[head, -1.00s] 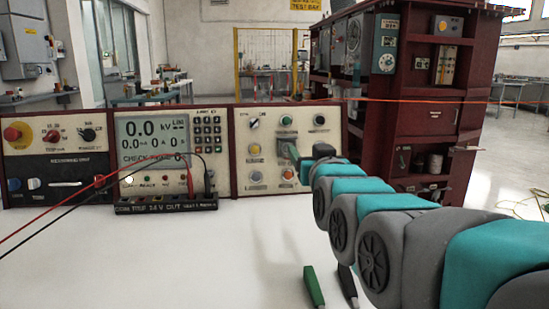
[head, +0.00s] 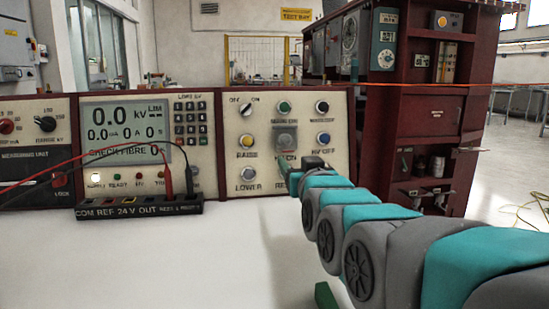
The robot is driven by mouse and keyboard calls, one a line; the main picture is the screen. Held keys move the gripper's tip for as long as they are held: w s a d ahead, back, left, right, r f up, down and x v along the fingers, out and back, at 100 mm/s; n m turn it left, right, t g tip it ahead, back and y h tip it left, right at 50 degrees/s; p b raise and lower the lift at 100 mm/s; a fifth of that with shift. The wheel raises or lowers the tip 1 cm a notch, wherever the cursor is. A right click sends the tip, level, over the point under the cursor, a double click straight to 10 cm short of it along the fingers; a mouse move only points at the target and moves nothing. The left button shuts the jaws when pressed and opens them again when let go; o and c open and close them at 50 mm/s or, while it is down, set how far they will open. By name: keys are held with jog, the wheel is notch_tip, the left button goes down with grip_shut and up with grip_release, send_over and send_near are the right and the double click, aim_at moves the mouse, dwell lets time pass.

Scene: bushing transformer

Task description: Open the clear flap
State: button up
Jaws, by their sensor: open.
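The clear flap (head: 286,137) is a small greyish see-through cover in the middle of the beige right-hand control panel (head: 233,150). It looks closed, lying against the panel over a control that I cannot make out. My gripper (head: 288,172) is at the panel's front, just below the flap. It is open and seems empty. One teal finger points up toward the flap's lower edge; I cannot tell whether it touches. My gripper and wrist hide part of the labels and the control below the flap.
Knobs and buttons surround the flap, including a green button (head: 284,107) above and a blue one (head: 323,139) to the right. Red and black leads plug into a black terminal strip (head: 138,208) at left. A green-handled item (head: 325,296) lies on the white bench (head: 180,260).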

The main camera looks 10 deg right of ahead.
aim_at(287, 140)
jog(key=w, duration=0.7)
jog(key=shift+w, duration=0.1)
grip_shut()
dwell(0.5)
